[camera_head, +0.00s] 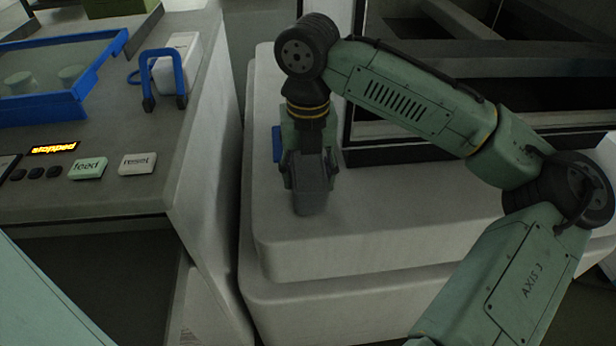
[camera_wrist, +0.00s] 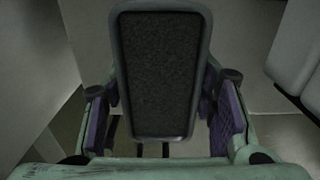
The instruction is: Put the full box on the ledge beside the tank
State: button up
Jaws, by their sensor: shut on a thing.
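My gripper (camera_head: 308,172) points down and is shut on a grey box (camera_head: 311,198). The box also shows in the wrist view (camera_wrist: 156,72), between the two fingers with purple pads. It is a long, tapered, open-topped box filled with dark, grainy material up to near its rim. In the head view the box is over the pale ledge (camera_head: 400,210), just left of the dark-framed tank (camera_head: 348,100). I cannot tell whether its underside touches the ledge. The gripper hides the box's far part in the head view.
A grey control bench (camera_head: 110,200) with a lit display (camera_head: 54,147), feed button (camera_head: 88,168) and reset button (camera_head: 137,163) stands at left. A blue handle (camera_head: 163,75) stands up on it. The ledge's front and right are clear. A narrow dark gap separates bench and ledge.

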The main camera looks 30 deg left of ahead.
aim_at(308, 190)
jog(key=shift+f, duration=0.7)
jog(key=shift+f, duration=0.15)
jog(key=o, duration=1.6)
jog(key=shift+c, duration=0.2)
notch_tip(308, 190, up, 12)
jog(key=shift+r, duration=0.2)
